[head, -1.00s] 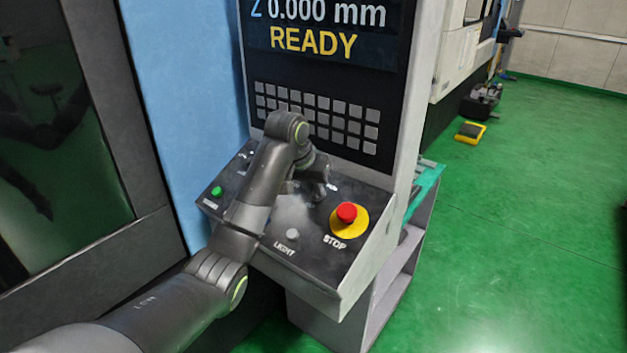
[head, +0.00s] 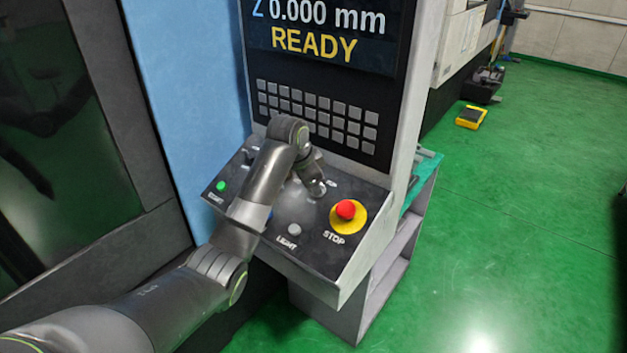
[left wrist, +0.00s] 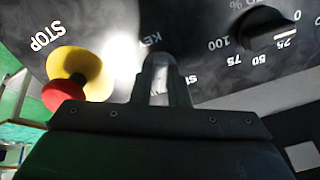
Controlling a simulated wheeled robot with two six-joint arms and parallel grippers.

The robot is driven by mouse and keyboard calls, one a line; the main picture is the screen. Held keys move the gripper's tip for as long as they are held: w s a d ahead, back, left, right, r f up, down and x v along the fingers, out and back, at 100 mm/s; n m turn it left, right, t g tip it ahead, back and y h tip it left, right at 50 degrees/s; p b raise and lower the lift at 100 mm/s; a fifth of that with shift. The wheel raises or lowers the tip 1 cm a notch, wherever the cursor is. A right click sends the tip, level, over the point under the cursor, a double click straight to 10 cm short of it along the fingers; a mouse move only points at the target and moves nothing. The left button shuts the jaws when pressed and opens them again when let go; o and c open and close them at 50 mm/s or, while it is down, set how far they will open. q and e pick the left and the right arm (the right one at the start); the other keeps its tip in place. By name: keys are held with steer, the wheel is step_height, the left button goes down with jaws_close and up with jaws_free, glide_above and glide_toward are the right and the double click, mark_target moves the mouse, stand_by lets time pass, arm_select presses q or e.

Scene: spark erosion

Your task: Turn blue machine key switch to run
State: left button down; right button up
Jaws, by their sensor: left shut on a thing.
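The blue machine's control panel (head: 312,254) slopes below its screen, which reads READY. My left arm reaches over it from the left, and my left gripper (head: 318,190) is down at the panel's back right part. In the left wrist view, the left gripper's fingers (left wrist: 161,92) are shut on the metallic key switch (left wrist: 160,70), beside a partly visible KEY label. The key's angle and its run mark are hard to make out. My right gripper is not in view.
A red stop button (head: 346,209) on a yellow base sits just right of the gripper. A green button (head: 221,186) is at the panel's left, and a light button (head: 294,229) at the front. A black dial (left wrist: 268,27) shows in the wrist view.

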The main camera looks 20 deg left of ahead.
arm_select(q)
steer(key=shift+m, duration=0.3)
steer(key=c, duration=1.4)
jaws_free()
